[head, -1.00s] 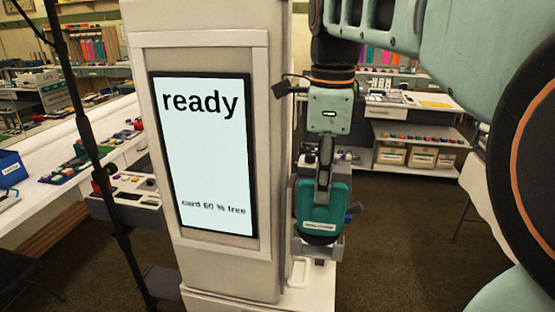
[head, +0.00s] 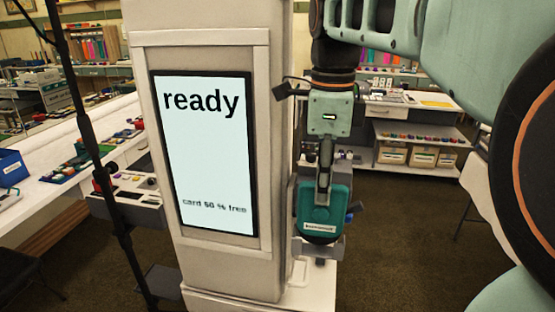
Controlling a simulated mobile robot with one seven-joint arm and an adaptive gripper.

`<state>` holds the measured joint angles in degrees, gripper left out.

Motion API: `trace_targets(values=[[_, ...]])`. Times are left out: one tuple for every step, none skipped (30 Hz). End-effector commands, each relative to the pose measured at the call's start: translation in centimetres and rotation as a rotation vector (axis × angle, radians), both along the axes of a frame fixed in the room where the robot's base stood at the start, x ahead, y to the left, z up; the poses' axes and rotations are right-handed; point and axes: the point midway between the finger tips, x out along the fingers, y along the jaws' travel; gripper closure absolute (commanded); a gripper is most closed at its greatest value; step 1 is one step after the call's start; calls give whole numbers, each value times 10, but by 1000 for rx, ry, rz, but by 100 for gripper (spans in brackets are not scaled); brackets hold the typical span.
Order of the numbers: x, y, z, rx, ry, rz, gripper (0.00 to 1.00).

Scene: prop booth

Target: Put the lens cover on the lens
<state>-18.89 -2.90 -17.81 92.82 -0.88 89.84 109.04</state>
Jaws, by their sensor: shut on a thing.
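My gripper (head: 324,181) points down in the head view, just right of the booth. It is shut on a teal, rounded piece with a small white label, which looks like the lens cover (head: 337,206). The piece hangs in front of a grey holder (head: 329,247) at the booth's right side. I cannot tell whether the piece touches this holder. I cannot make out the lens; the gripper and the teal piece hide part of that area.
The pale booth (head: 268,120) with a screen (head: 205,155) reading "ready" stands close at left. A dark stand pole (head: 94,140) is left of it. A white side table (head: 60,190) holds small parts. Shelves (head: 420,125) stand behind. Floor at right is clear.

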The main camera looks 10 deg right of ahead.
Motion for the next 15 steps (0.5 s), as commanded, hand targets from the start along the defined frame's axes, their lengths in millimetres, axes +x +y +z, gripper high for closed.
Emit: trace_targets(values=[[0,0,0,0,0,0,100],[0,0,0,0,0,0,100],[0,0,-1,0,0,0,100],[0,0,-1,0,0,0,100],[0,0,-2,0,0,0,100],[0,0,-3,0,0,0,100],[0,0,-4,0,0,0,100],[0,0,-5,0,0,0,100],[0,0,-7,0,0,0,100],[0,0,-8,0,0,0,100],[0,0,-9,0,0,0,100],[0,0,-10,0,0,0,100],[0,0,-11,0,0,0,100],[0,0,-12,0,0,0,100],[0,0,-14,0,0,0,100]])
